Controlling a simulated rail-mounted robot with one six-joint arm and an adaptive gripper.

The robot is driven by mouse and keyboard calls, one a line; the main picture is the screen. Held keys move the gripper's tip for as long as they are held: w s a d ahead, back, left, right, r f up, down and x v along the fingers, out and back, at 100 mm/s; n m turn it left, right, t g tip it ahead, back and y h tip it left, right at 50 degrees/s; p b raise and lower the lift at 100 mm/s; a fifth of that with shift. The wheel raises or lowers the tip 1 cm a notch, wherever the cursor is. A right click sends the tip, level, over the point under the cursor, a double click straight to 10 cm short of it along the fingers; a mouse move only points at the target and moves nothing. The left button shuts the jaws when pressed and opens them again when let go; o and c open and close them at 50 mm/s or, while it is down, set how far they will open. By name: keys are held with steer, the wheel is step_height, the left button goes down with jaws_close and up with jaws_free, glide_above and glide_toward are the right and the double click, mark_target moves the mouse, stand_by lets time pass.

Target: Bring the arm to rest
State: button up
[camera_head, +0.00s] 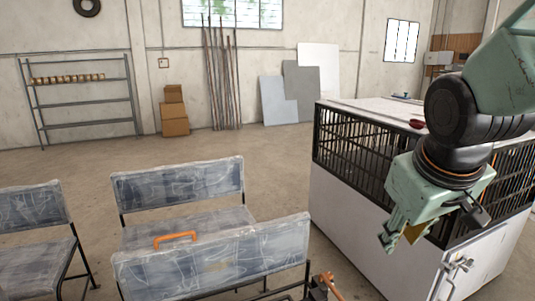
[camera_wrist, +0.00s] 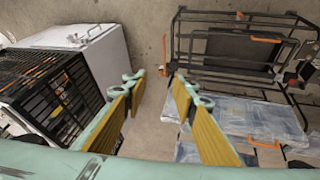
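My gripper (camera_head: 398,238) hangs at the right of the head view, pointing down, in front of the white cabinet with black bars. In the wrist view my gripper (camera_wrist: 158,86) shows two green fingers with yellow pads, spread apart. Nothing is between them, and bare floor shows in the gap. My arm comes in from the upper right of the head view. The gripper looks apart from the cabinet in the head view, but the exact distance cannot be told.
The barred white cabinet (camera_head: 360,215) stands close by my arm, with a red object (camera_head: 417,124) on top. Seats with grey-blue backs (camera_head: 178,184) stand left; an orange handle (camera_head: 174,238) lies by one. Shelving (camera_head: 84,97) and boxes (camera_head: 174,112) line the wall. Open floor lies between.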

steer(key=s+a+r+m, duration=0.1)
steer(key=s+a, duration=0.2)
steer(key=s, duration=0.7)
steer(key=s+a+r+m+g+y+b, duration=0.1)
steer(key=s+a, duration=0.3)
steer(key=s, duration=0.7)
steer(key=shift+s+r, duration=0.15)
stand_by(1.8)
